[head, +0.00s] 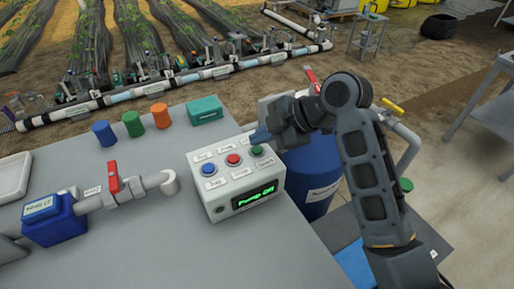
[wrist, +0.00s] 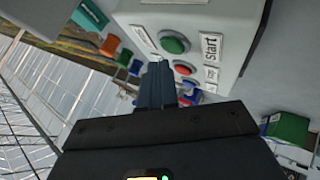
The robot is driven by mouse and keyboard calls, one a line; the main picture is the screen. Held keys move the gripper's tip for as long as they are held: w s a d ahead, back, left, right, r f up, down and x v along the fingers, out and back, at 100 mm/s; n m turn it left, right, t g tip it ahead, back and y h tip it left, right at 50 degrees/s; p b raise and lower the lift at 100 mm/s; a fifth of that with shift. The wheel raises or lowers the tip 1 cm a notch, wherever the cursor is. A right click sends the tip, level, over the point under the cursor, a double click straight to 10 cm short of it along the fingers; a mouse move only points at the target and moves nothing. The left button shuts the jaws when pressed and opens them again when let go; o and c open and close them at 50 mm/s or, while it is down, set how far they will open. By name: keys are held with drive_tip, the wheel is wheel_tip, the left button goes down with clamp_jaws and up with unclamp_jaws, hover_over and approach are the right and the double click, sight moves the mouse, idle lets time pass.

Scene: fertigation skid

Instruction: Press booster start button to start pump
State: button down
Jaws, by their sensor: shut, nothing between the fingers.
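The control box (head: 243,187) stands on the grey bench. On its sloped top are a blue button (head: 208,169), a red button (head: 233,159) and a green button (head: 257,151) in a row. Its display (head: 254,195) reads "Pump Off" in green. My gripper (head: 258,137) is shut and empty, its fingertips close behind the green button. In the wrist view, the green button (wrist: 174,42) has a label reading "Start" (wrist: 211,47) beside it. The shut fingers (wrist: 158,80) show below it. I cannot tell whether they touch the box.
A blue pump (head: 52,222) with a red-handled valve (head: 113,177) is left of the box. Blue, green and orange cylinders (head: 132,124) and a teal box (head: 204,110) stand behind. A blue barrel (head: 312,175) is right of the bench. The bench front (head: 270,255) is clear.

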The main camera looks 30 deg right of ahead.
sight(261, 151)
drive_tip(key=shift+f, duration=0.35)
drive_tip(key=shift+f+b, duration=0.4)
drive_tip(key=shift+b, duration=0.1)
idle(0.4)
drive_tip(key=shift+r, duration=0.15)
drive_tip(key=shift+r+p, duration=0.6)
drive_tip(key=shift+r, duration=0.1)
drive_tip(key=shift+r+p, duration=1.9)
drive_tip(key=shift+r, duration=0.65)
drive_tip(key=shift+f, duration=0.1)
